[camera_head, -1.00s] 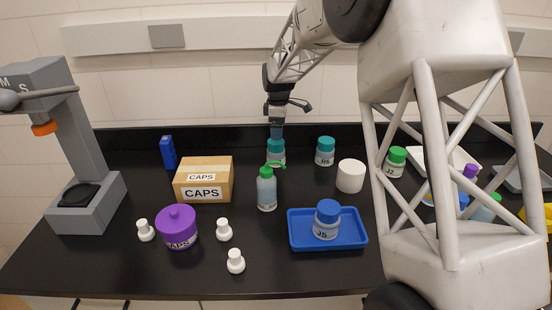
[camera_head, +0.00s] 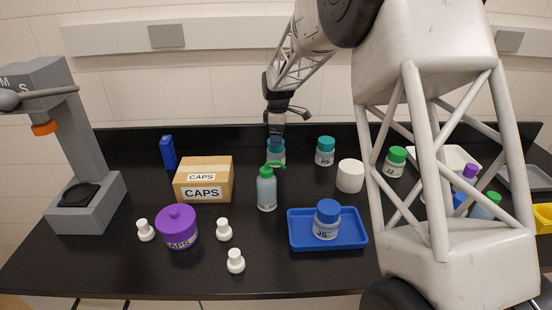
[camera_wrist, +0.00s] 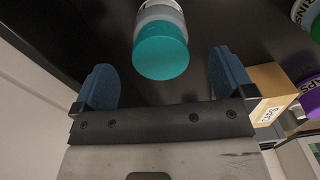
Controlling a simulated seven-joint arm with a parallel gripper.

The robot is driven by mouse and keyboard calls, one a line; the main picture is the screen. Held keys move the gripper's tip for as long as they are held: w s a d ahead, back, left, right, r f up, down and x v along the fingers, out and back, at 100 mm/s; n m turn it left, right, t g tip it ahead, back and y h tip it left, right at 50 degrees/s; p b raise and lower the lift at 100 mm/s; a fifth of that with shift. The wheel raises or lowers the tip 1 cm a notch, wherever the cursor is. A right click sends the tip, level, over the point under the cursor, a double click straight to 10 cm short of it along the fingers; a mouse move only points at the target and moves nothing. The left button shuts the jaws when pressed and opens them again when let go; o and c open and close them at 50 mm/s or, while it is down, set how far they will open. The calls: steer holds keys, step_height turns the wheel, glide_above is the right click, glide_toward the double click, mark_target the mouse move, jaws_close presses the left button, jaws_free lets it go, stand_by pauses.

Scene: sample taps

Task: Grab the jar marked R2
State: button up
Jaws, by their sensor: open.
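A jar with a teal lid (camera_head: 276,146) stands at the back of the black bench, behind the green-capped bottle. My gripper (camera_head: 276,138) is directly above it, pointing down. In the wrist view the same teal-lidded jar (camera_wrist: 162,52) lies between the two blue fingers of my open gripper (camera_wrist: 162,75), towards the far side, with a gap on either side. The jar's marking cannot be read in either view. Another teal-lidded jar (camera_head: 325,152) stands to its right; its label seems to read R6.
The green-capped bottle (camera_head: 266,188) stands just in front of the jar. A CAPS box (camera_head: 190,167) is to the left. A white cylinder (camera_head: 350,176), jar J2 (camera_head: 395,162) and a blue tray (camera_head: 298,240) with jar J5 (camera_head: 327,218) are to the right.

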mark_target(276, 153)
steer(key=shift+w+a+f, duration=0.1)
steer(key=shift+f, duration=1.2)
steer(key=shift+a+f, duration=0.1)
steer(key=shift+f, duration=1.2)
steer(key=shift+c, duration=0.2)
steer(key=c, duration=1.2)
